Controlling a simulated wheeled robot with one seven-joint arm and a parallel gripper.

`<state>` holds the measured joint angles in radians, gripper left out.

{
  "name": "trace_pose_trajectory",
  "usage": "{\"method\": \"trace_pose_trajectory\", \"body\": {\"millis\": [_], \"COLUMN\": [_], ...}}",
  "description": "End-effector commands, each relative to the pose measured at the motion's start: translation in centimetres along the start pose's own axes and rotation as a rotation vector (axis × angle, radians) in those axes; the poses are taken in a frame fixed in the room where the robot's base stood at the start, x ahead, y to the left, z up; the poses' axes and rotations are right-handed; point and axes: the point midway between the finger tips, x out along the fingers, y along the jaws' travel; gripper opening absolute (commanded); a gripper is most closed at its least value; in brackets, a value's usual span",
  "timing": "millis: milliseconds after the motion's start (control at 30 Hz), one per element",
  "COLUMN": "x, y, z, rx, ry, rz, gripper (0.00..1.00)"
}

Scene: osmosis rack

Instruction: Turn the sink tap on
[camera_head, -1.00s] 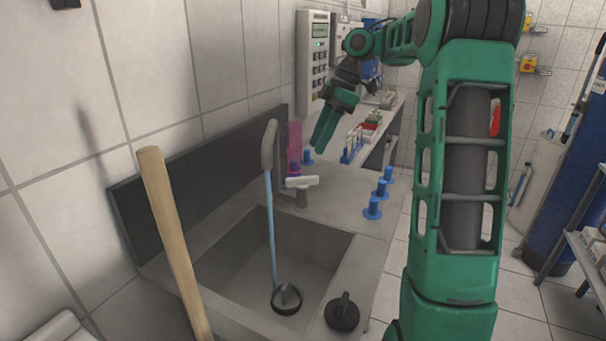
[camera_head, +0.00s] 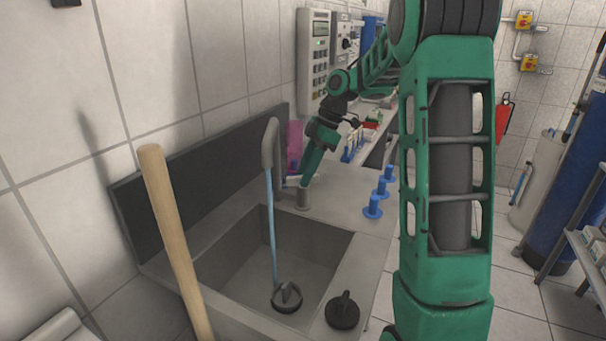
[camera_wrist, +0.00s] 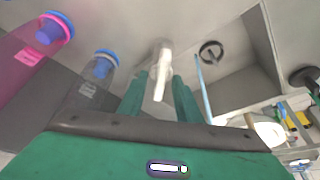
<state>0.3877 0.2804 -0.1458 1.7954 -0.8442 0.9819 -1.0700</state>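My gripper (camera_head: 306,180) is tilted down at the tap and hides most of the lever in the head view. The wrist view shows my two green fingers (camera_wrist: 159,95) apart, one on each side of the lever, with gaps visible. I cannot tell whether a finger touches it.
A wooden handle (camera_head: 170,220) stands in front. A pink bottle (camera_wrist: 30,58) and a blue-capped clear bottle (camera_wrist: 93,80) are close left of my gripper. Blue pegs (camera_head: 373,207) stand right of the tap.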

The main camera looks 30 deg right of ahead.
Motion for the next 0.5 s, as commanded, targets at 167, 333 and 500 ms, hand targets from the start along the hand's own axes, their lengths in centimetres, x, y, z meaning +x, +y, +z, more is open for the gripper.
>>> {"method": "trace_pose_trajectory", "body": {"millis": [167,333,500], "x": [0.13,0.12,0.1], "y": [0.01,0.01,0.06], "z": [0.02,0.01,0.0], "rx": [0.0,0.0,-0.003], "ry": [0.0,0.0,0.0], "rz": [0.001,0.0,0.0], "gripper": [0.31,0.14,0.05]}}
